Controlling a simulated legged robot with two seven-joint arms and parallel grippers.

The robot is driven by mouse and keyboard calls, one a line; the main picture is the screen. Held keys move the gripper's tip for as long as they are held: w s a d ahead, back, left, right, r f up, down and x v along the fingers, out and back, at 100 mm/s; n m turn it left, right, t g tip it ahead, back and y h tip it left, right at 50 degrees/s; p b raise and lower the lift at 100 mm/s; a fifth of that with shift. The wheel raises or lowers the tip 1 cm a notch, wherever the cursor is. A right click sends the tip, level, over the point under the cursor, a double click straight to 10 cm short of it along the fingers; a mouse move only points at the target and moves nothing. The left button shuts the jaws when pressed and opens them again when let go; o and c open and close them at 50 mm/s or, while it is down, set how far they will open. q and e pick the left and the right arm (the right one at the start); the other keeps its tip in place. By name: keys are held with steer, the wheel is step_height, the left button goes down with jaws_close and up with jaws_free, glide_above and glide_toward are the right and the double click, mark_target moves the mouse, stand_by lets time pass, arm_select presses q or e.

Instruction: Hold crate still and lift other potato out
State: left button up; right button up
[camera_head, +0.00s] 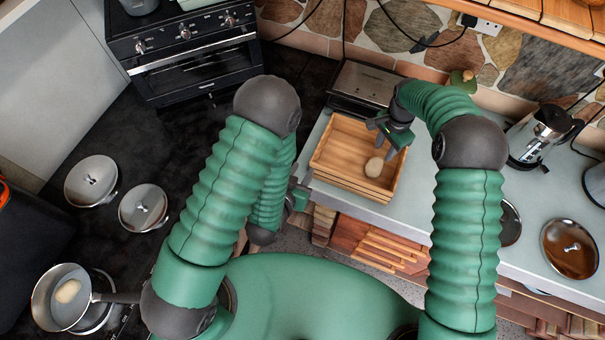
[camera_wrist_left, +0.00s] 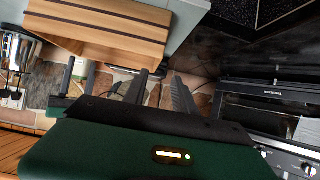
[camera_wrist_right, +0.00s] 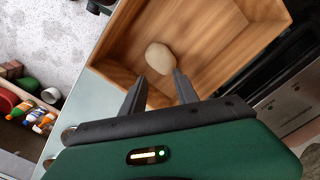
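The wooden crate (camera_head: 325,165) stands on the pale counter, with a single potato (camera_head: 374,167) inside it. My right gripper (camera_head: 388,138) reaches down into the crate from its right side. In the right wrist view its two fingers (camera_wrist_right: 158,80) are apart, with the potato (camera_wrist_right: 160,57) just beyond and between the tips; nothing is gripped. My left gripper (camera_head: 300,192) is beside the crate's near left corner, partly hidden by my arm. In the left wrist view its fingers (camera_wrist_left: 125,80) are spread and empty, close to the crate's wall (camera_wrist_left: 100,30); contact cannot be told.
A saucepan (camera_head: 40,300) holding another potato (camera_head: 68,291) is on the dark hob at lower left. Two lids (camera_head: 91,181) lie on the dark surface at left. A metal appliance (camera_head: 364,84) stands behind the crate. A kettle (camera_head: 535,133) and another lid (camera_head: 569,248) are at right.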

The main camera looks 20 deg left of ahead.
arm_select(q)
steer(key=s+t, duration=0.1)
glide_toward(319, 144)
steer(key=shift+h, duration=0.3)
steer(key=x, duration=0.9)
steer(key=shift+w+a+f, duration=0.1)
steer(key=shift+w+f, duration=0.05)
steer(key=shift+f, duration=0.2)
steer(key=shift+w+a+f, duration=0.15)
steer(key=shift+w+f, duration=0.1)
steer(key=shift+w, duration=0.25)
steer(key=shift+c, duration=0.3)
steer(key=shift+d, duration=0.25)
jaws_close()
steer(key=shift+a, duration=0.1)
